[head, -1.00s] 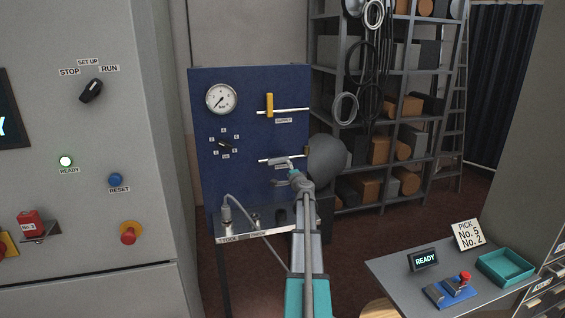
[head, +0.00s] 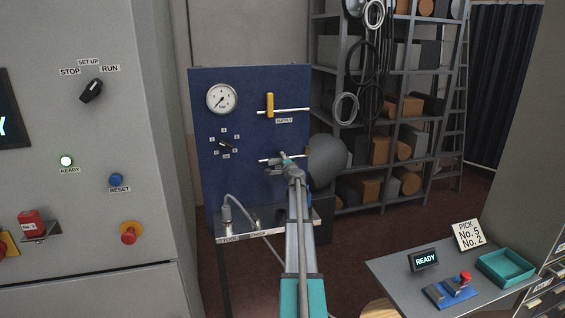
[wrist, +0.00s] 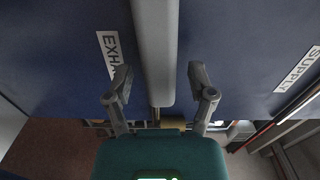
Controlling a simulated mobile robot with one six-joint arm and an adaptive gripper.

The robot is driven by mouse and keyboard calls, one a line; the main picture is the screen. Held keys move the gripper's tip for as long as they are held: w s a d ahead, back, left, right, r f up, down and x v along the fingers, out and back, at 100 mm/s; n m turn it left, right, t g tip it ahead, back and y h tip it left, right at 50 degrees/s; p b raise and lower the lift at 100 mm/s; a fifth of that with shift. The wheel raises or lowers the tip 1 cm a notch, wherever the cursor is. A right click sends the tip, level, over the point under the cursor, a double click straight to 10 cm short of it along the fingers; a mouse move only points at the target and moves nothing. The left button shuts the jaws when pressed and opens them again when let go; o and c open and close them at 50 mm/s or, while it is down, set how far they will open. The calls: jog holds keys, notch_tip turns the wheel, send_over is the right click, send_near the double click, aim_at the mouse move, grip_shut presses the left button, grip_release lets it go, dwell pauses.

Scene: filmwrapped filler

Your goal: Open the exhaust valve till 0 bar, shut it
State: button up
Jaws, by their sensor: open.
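The blue panel (head: 212,185) carries the exhaust line (head: 264,160) on its lower right. My gripper (head: 274,164) is at this line and covers most of the valve in the head view. In the wrist view my gripper (wrist: 160,85) is open, one finger on each side of a long grey bar (wrist: 155,50) with a rounded end, apparently the exhaust handle. The bar runs parallel to the label and gaps show at both fingers. The EXHAUST label (wrist: 109,55) is partly hidden. The gauge (head: 222,99) needle points lower left, near the low end.
The yellow supply handle (head: 270,104) stands upright across its pipe above. A rotary selector (head: 225,145) is to the left. A grey rounded tank (head: 327,160) is close on the right. A shelf (head: 267,227) with a hose connector juts out below.

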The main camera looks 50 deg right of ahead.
grip_shut()
jog(key=shift+s+d, duration=0.1)
jog(key=shift+s, duration=0.05)
dwell(0.4)
